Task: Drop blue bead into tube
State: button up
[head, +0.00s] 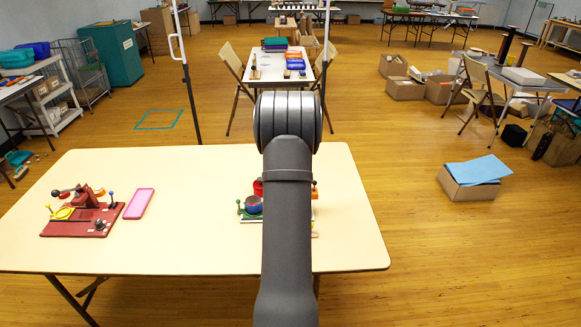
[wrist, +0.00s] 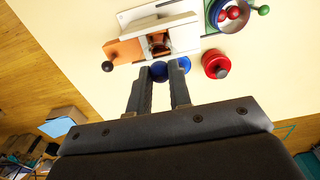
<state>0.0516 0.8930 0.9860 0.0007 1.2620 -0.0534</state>
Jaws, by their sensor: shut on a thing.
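In the wrist view the two dark fingers of my gripper (wrist: 160,70) close around a blue bead (wrist: 159,71). Blue also shows just right of the right finger (wrist: 185,64); I cannot tell if it is the same bead. The bead is in front of a white and orange fixture (wrist: 127,50) with a dark opening (wrist: 159,43) in its middle. I cannot tell whether this opening is the tube, or how high the bead is above it. In the head view my arm hides the gripper, the bead and most of the fixture.
A red cylinder with a grey knob (wrist: 215,65) stands right of the fingers. In the head view a red fixture (head: 78,222) and a pink tray (head: 139,204) lie on the left. The table's middle (head: 195,200) is clear.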

jog(key=shift+f, duration=0.4)
jog(key=o, duration=0.9)
jog(key=shift+r, duration=3.75)
